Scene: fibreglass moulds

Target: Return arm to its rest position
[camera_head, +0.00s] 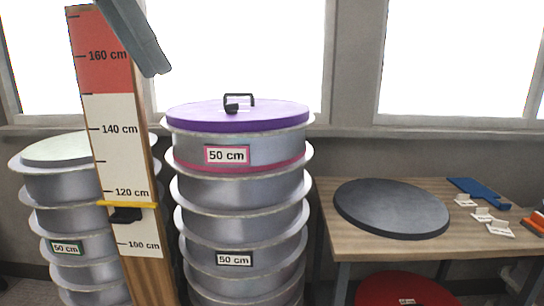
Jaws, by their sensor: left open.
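My left gripper (148,58) hangs down from the top edge at the left, in front of the top of the measuring board (113,125). It is grey, tilted, and mostly seen from the side. It holds nothing that I can see and is apart from the stacks below. My right gripper is not in view.
A tall stack of round metal moulds (238,187) with a purple lid (240,115) and black handle stands in the middle. Another stack (60,187) stands behind the board. A wooden table (360,245) at the right holds a dark disc (390,208), white labels and a blue tool (478,191).

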